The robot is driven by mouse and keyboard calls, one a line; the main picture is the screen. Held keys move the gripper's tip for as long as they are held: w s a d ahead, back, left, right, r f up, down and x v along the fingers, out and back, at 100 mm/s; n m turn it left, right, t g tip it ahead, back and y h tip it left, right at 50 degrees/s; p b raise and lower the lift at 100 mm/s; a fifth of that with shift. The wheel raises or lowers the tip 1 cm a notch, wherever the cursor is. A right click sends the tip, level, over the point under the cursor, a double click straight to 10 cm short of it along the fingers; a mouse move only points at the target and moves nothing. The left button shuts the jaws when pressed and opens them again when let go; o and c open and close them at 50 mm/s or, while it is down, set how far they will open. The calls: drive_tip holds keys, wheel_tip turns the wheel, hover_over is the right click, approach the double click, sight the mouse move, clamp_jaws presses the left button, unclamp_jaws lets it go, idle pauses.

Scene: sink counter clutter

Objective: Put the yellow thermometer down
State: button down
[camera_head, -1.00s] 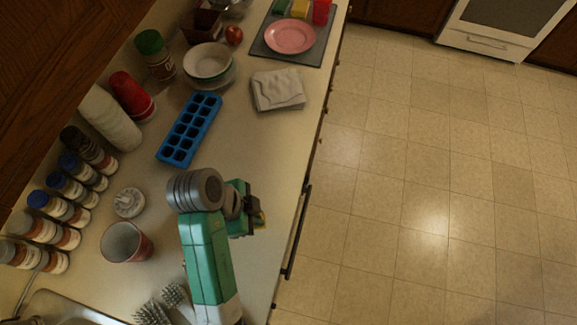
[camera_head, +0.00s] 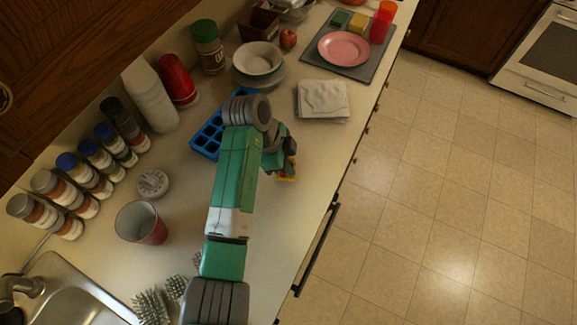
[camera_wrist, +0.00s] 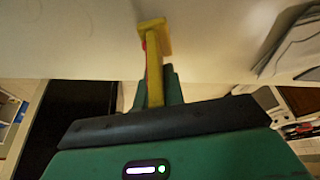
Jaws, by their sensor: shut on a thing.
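The yellow thermometer (camera_wrist: 155,62) is held in my gripper (camera_wrist: 160,92), which is shut on it. In the wrist view it stands out past the fingers, with a wider yellow end and a little red at its side. In the head view a small yellow part of the thermometer (camera_head: 286,178) shows below my gripper (camera_head: 287,164), over the front part of the counter. My arm hides most of the gripper there. I cannot tell whether the thermometer touches the counter.
A blue ice tray (camera_head: 207,138) lies partly behind my arm. Folded cloths (camera_head: 323,99) lie further along the counter, before a pink plate (camera_head: 343,48) on a grey mat. A cup (camera_head: 141,223) stands left of my arm. The counter right of my gripper is clear up to its edge.

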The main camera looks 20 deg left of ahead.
drive_tip(key=shift+f, duration=1.25)
drive_tip(key=c, duration=1.5)
unclamp_jaws()
drive_tip(key=shift+r, duration=0.1)
drive_tip(key=v, duration=1.2)
drive_tip(key=shift+s+r, duration=0.1)
